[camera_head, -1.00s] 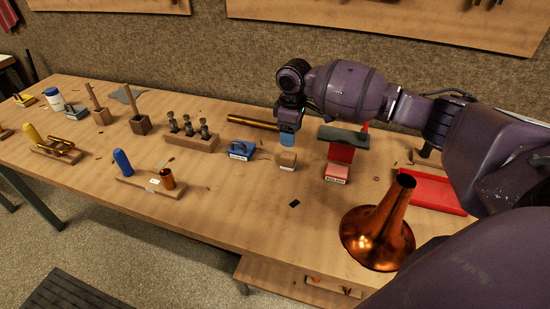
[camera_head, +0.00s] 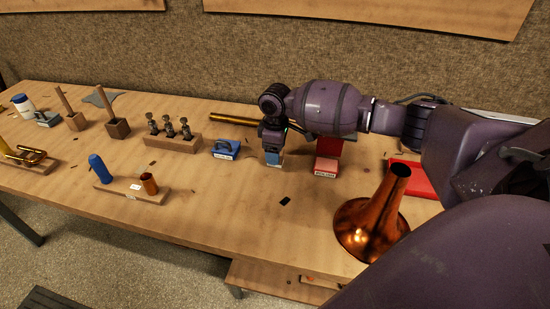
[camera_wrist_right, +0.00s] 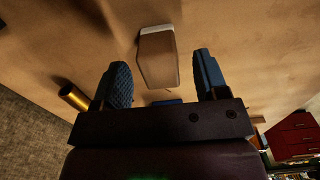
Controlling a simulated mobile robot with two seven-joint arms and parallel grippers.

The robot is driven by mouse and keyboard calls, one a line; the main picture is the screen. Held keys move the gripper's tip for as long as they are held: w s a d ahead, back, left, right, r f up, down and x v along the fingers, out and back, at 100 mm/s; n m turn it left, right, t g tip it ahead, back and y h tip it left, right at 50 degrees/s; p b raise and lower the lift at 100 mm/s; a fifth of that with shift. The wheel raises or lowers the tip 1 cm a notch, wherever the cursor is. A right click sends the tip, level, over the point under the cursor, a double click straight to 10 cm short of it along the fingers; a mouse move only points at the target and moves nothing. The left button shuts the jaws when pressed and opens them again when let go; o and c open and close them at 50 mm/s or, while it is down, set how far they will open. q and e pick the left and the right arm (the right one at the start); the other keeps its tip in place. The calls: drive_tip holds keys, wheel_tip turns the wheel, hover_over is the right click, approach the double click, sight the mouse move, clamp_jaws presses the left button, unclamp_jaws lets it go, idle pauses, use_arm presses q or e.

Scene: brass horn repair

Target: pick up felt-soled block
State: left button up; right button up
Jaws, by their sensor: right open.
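The felt-soled block (camera_wrist_right: 157,60), a small tan wooden block with a pale edge, lies on the bench in the right wrist view, just beyond and between the two finger lines. My right gripper (camera_wrist_right: 162,82) is open, with blue ridged fingers to either side and nothing between the tips. In the head view, my right gripper (camera_head: 273,158) points down over the block's place and hides most of it. I cannot tell the exact height gap. My left gripper is not in view.
A brass tube (camera_head: 232,121) lies behind. A valve rack (camera_head: 172,142) is farther left, and a copper bell (camera_head: 372,228) stands front right.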

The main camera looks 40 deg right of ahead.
wheel_tip(320, 180, down, 3)
drive_tip(key=shift+r, duration=0.1)
drive_tip(key=shift+f, duration=0.2)
drive_tip(key=shift+r, duration=0.1)
drive_tip(key=c, duration=1)
drive_tip(key=shift+r, duration=0.15)
wheel_tip(320, 180, up, 10)
drive_tip(key=shift+r+p, duration=0.15)
drive_tip(key=shift+p, duration=0.7)
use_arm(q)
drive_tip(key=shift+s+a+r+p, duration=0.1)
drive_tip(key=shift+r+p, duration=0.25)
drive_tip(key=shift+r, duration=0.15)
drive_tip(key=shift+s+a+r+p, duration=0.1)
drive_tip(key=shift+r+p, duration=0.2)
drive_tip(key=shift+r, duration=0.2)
use_arm(e)
wheel_tip(320, 180, up, 9)
drive_tip(key=shift+r, duration=0.2)
